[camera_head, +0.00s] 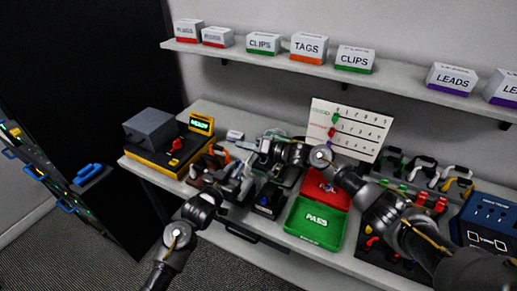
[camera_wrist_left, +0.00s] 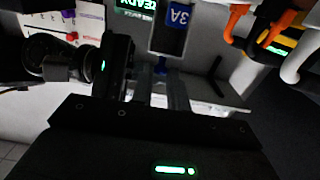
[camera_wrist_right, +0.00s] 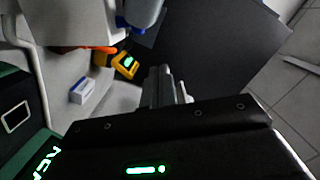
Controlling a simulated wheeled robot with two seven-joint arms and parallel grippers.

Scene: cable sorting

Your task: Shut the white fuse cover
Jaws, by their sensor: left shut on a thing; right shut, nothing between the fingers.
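A pale, upright piece with a blue 3A label (camera_wrist_left: 179,14), which looks like the fuse cover, shows at the top of the left wrist view. A small blue part (camera_wrist_left: 160,66) is below it, at the fingertips of my left gripper (camera_wrist_left: 160,88). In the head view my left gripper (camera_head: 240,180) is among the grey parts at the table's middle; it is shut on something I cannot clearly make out. My right gripper (camera_head: 262,147) is shut and empty above the table behind it. Its closed fingers (camera_wrist_right: 166,84) show in the right wrist view. How far the cover stands open is unclear.
A yellow tester (camera_head: 200,124) with a green display is behind left. A small white box (camera_head: 235,135) lies behind the grippers. A green PASS tray (camera_head: 314,222) and a red tray (camera_head: 325,189) are to the right. Cable racks (camera_head: 425,175) stand farther right.

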